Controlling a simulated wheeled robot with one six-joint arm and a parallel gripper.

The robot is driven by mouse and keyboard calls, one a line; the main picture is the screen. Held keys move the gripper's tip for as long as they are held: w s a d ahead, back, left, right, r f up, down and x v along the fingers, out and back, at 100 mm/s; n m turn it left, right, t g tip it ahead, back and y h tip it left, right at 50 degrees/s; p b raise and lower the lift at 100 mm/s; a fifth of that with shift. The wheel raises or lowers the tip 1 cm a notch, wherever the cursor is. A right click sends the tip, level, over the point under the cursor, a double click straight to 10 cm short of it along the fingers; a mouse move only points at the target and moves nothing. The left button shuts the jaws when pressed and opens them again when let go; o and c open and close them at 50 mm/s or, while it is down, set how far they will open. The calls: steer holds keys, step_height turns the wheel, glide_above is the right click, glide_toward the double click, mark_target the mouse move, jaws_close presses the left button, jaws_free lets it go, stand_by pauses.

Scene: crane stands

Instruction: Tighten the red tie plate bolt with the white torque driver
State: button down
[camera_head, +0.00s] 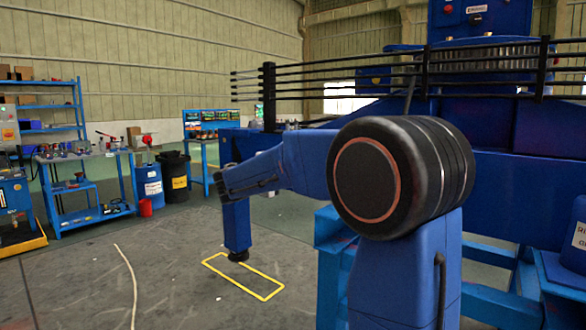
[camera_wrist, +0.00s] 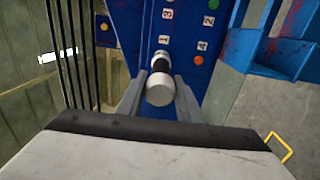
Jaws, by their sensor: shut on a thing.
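In the wrist view my gripper (camera_wrist: 160,76) is shut on the white torque driver (camera_wrist: 160,93), a short white cylinder with a dark band near its far end. The driver points away from my wrist toward a blue plate (camera_wrist: 183,42) marked with the numbers 1 to 4. I cannot tell for certain which is the red tie plate bolt. The driver's far tip is close to the plate in the picture; whether it touches anything is unclear. In the head view my arm hides the gripper and driver.
Black rails (camera_head: 500,64) run along the blue crane structure (camera_head: 520,160) at right. A workbench (camera_head: 85,155), shelves (camera_head: 45,108), a blue drum (camera_head: 149,185) and a black bin (camera_head: 175,175) stand at left. The floor around the yellow outline (camera_head: 262,292) is open.

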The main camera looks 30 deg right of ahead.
steer(key=shift+a+r, duration=0.1)
stand_by(0.3)
steer(key=shift+v, duration=2.55)
